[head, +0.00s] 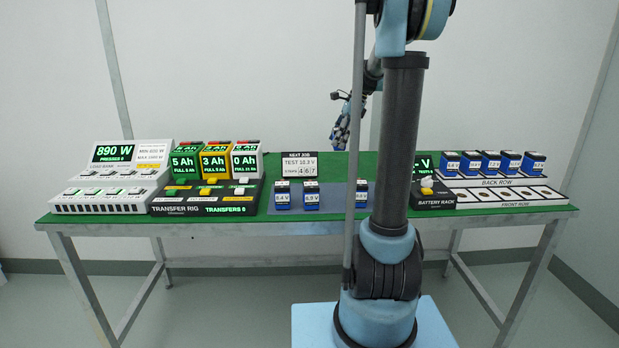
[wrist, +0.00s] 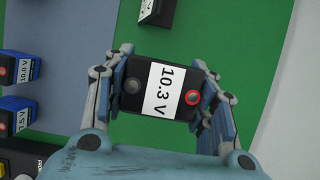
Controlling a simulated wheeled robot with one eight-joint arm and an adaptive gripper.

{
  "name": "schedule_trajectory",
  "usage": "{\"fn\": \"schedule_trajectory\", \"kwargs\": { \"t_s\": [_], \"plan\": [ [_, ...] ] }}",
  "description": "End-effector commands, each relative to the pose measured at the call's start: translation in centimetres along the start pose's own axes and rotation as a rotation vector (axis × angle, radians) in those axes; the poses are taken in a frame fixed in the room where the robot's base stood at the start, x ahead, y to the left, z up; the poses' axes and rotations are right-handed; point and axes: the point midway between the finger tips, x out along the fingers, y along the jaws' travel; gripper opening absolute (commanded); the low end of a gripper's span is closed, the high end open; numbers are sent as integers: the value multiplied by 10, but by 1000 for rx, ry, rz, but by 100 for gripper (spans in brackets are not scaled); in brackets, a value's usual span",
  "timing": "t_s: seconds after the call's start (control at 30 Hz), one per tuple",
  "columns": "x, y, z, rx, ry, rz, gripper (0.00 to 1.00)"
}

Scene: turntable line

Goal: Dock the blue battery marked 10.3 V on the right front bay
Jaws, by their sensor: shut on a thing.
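The battery marked 10.3 V (wrist: 165,88) is between the fingers of my gripper (wrist: 160,92) in the wrist view. I see its black top, white label and two terminals, one ringed red; its blue sides are hidden. The battery rack's front row (head: 500,195) is at the right end of the table. Its bays look empty, including the rightmost one. My gripper is to the left of the rack and higher.
More batteries (head: 282,195) stand on the grey-blue pad (head: 335,200). The transfer rig (head: 205,200) and load bank (head: 112,190) are at left. A job sign (head: 299,165) stands behind the pad. My arm hides part of the pad and rack display.

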Motion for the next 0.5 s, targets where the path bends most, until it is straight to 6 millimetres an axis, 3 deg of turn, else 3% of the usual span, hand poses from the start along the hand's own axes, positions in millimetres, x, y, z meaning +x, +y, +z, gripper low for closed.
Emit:
{"fn": "schedule_trajectory", "kwargs": {
  "t_s": [0.5],
  "plan": [
    [10, 1, 16, -22, 0, 9, 17]
  ]
}}
